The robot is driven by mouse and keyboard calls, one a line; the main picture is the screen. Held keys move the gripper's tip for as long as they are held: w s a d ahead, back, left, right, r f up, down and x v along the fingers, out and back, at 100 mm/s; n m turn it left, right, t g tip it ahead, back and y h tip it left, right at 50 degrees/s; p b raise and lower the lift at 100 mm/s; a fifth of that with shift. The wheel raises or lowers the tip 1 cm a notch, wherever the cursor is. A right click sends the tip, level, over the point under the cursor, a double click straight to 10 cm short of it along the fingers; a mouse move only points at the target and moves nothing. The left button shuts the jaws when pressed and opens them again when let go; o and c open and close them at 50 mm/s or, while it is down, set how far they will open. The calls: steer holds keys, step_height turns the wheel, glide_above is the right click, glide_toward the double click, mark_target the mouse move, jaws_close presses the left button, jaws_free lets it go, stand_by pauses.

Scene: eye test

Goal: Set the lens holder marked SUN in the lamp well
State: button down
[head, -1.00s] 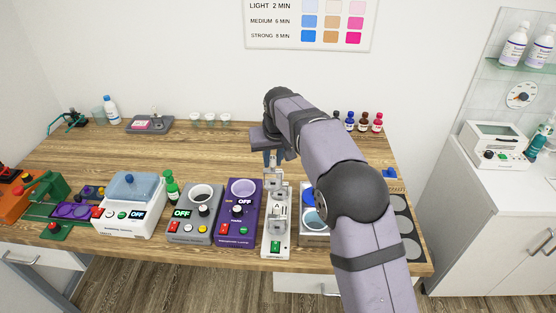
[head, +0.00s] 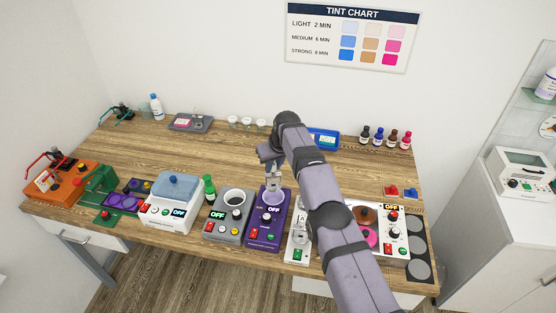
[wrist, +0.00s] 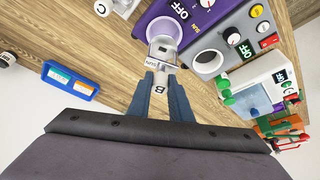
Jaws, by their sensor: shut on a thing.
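My gripper (head: 272,170) is shut on a pale lens holder (head: 272,183) and holds it upright at the purple lamp unit (head: 262,232). In the wrist view the gripper's blue-grey fingers (wrist: 167,92) pinch the holder (wrist: 160,66). A small label on it seems to read SUN, and a B shows between the fingers. The lamp well (wrist: 165,30) is a round, pale-lilac opening directly beyond the holder. The lamp's display reads OFF.
A blue tray (head: 325,139) lies behind my arm. The wood behind the devices (head: 225,155) is mostly clear.

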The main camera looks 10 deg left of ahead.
mark_target(274, 174)
steer(key=shift+f, duration=0.15)
steer(key=shift+f, duration=1.25)
step_height(274, 174, down, 7)
steer(key=b, duration=0.7)
steer(key=shift+f, duration=0.15)
steer(key=shift+f+b, duration=0.3)
steer(key=shift+b, duration=0.15)
steer(key=c, duration=1.2)
jaws_free()
steer(key=shift+r+p, duration=2.45)
steer(key=shift+r, duration=0.6)
